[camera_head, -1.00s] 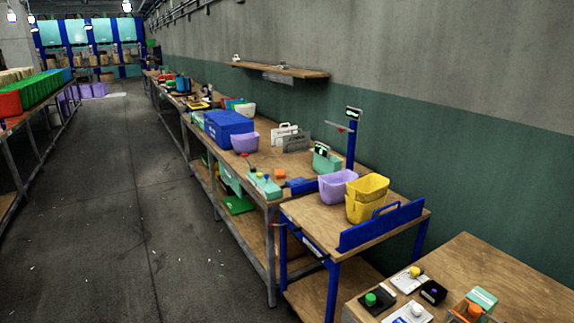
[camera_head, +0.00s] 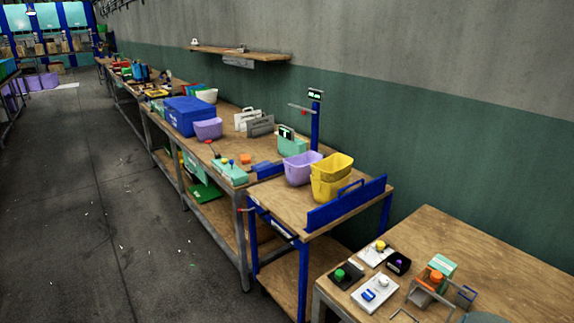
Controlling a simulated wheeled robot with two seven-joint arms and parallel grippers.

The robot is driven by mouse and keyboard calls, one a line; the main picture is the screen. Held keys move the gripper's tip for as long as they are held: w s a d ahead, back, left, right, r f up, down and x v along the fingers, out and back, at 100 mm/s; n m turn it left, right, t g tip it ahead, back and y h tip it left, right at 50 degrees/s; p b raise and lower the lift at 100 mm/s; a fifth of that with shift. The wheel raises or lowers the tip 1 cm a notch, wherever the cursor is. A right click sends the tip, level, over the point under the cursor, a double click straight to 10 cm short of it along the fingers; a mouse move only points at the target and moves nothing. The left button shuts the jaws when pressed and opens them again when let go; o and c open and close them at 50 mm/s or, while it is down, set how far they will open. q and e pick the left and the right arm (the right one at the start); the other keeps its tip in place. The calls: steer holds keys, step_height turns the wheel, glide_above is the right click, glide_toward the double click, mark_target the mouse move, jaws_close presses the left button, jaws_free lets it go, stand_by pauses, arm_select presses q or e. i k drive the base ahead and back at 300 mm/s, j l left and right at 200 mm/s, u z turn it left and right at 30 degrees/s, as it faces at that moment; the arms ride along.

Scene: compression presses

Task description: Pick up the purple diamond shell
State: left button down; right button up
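A small black block with a purple top (camera_head: 398,263) stands on the near wooden table at lower right. The purple part is too small to tell whether it is a diamond shell. I cannot single out a purple diamond shell elsewhere. Neither of my grippers shows in the head view.
The near table (camera_head: 440,233) also holds a green knob (camera_head: 340,274), a white plate (camera_head: 374,294), a yellow knob (camera_head: 380,245) and an orange piece (camera_head: 436,277). A blue-framed cart (camera_head: 345,204) carries lilac (camera_head: 298,172) and yellow bins (camera_head: 332,165). Open floor (camera_head: 80,220) lies left.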

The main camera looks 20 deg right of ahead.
mark_target(210, 130)
steer(key=i+j+u, duration=0.15)
steer(key=i+u, duration=0.2)
steer(key=i, duration=0.65)
steer(key=i+u, duration=0.1)
steer(key=i, duration=1.7)
